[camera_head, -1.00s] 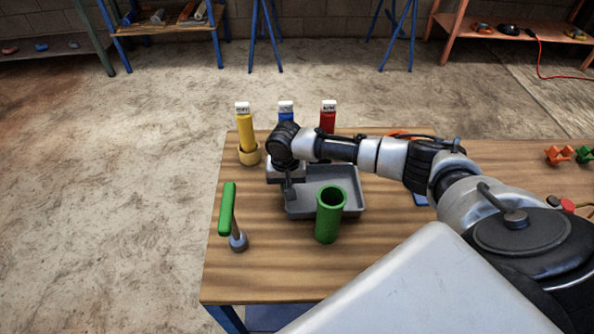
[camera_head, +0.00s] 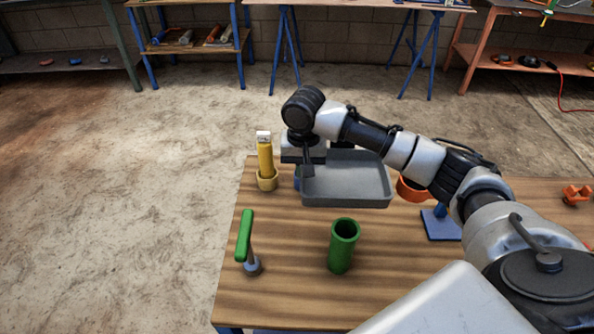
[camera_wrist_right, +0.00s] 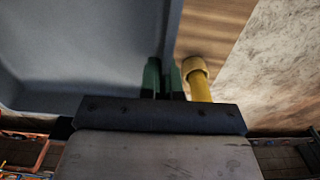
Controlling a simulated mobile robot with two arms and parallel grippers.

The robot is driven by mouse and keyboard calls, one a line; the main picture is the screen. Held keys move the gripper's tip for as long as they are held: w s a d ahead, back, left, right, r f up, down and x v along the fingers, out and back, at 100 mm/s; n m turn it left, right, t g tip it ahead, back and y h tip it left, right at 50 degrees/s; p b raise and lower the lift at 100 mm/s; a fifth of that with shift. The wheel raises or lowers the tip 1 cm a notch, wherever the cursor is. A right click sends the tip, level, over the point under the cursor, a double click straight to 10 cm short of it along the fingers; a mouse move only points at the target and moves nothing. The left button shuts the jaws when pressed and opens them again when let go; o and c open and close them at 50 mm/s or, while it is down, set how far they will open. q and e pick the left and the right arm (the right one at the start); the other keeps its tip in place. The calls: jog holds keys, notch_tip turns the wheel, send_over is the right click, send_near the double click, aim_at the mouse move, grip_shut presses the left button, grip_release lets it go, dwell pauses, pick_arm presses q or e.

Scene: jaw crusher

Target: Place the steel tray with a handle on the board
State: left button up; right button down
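The grey steel tray (camera_head: 345,196) is raised off the wooden table, over its back part. It also fills the left of the right wrist view (camera_wrist_right: 80,55). My right gripper (camera_head: 307,170) is at the tray's left edge, and the tray hangs from it. In the wrist view the right gripper's fingers (camera_wrist_right: 164,80) are close together beside the tray wall. The handle itself is hidden. A blue plate (camera_head: 441,226) lies on the table right of the tray; I cannot tell whether it is the board. My left gripper is not in view.
A yellow bottle in a yellow cup (camera_head: 266,170) stands left of the tray. A green tube (camera_head: 343,246) and a green-handled lever (camera_head: 245,237) stand in front. An orange ring (camera_head: 411,190) is to the right.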

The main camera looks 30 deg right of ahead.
jog(key=shift+r, duration=0.55)
notch_tip(320, 180, up, 7)
jog(key=p, duration=0.7)
jog(key=s+a+r+n+p, duration=0.2)
jog(key=s+a+n, duration=0.4)
jog(key=s, duration=0.8)
jog(key=a, duration=0.3)
jog(key=shift+s+a+r, duration=0.15)
jog(key=shift+s+r, duration=0.05)
jog(key=shift+s, duration=0.05)
